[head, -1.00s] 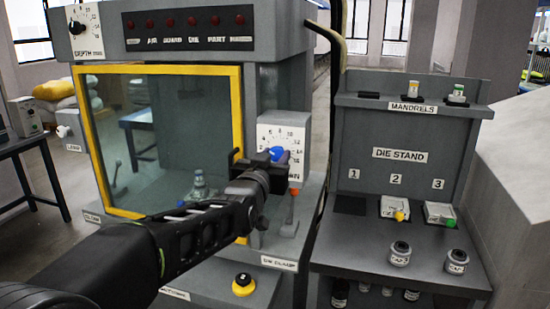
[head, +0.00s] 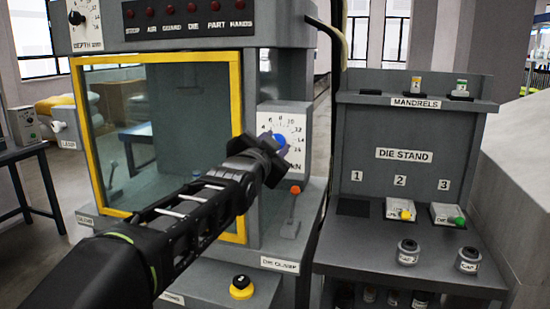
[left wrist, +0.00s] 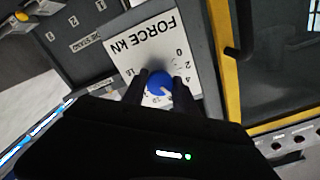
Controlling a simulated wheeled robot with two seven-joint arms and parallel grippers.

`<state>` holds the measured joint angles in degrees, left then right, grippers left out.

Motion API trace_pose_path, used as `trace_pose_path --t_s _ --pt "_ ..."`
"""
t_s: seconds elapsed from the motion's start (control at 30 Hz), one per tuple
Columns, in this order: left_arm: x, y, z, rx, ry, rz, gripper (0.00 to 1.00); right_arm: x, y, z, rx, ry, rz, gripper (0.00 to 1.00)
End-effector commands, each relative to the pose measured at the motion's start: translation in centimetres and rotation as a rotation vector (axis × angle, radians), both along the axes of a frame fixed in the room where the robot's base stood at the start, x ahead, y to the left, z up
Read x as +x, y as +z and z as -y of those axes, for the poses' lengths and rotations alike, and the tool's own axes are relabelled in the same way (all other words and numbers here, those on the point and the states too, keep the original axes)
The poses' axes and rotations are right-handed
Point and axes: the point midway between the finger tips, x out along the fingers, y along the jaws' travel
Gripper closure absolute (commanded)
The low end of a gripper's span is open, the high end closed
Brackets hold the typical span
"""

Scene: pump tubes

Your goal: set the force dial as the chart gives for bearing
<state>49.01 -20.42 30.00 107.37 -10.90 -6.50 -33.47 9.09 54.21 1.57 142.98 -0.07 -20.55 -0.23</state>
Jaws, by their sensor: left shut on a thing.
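The force dial is a white plate (head: 292,128) on the right side of the press, with a blue knob (head: 279,141) at its centre. My left gripper (left wrist: 158,88) is shut on the blue knob (left wrist: 157,82), with a dark finger on each side of it. In the left wrist view the plate (left wrist: 145,45) reads "FORCE kN" nearly upside down. A pale mark on the knob points to the lower right there, among partly hidden numbers. The exact reading cannot be told. My right gripper and a chart for bearing are not in view.
A lever with an orange top (head: 295,189) stands just below the dial. The yellow-framed guard window (head: 240,100) is left of it. A yellow and black button (head: 242,287) is lower down. The die stand (head: 402,153) is at the right.

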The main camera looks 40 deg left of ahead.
Motion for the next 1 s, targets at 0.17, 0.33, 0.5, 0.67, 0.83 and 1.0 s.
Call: trace_pose_path --t_s 0.17,0.33,0.5,0.67,0.83,1.0 --pt "0.0 -0.3 0.0 0.087 0.0 -0.032 1.0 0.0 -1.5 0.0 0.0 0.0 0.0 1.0" --pt "0.0 -0.2 0.0 0.131 -0.001 -0.048 1.0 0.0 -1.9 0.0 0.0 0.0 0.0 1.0" --pt "0.0 -0.1 0.0 0.142 -0.001 -0.053 1.0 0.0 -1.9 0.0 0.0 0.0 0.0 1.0" --pt "0.0 -0.1 0.0 0.142 -0.001 -0.053 1.0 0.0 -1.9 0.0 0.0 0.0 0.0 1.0" --pt "0.0 -0.1 0.0 0.141 -0.001 -0.053 0.61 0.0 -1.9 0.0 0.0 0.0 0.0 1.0" --pt "0.0 0.0 0.0 0.141 -0.001 -0.051 0.47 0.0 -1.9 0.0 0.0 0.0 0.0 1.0"
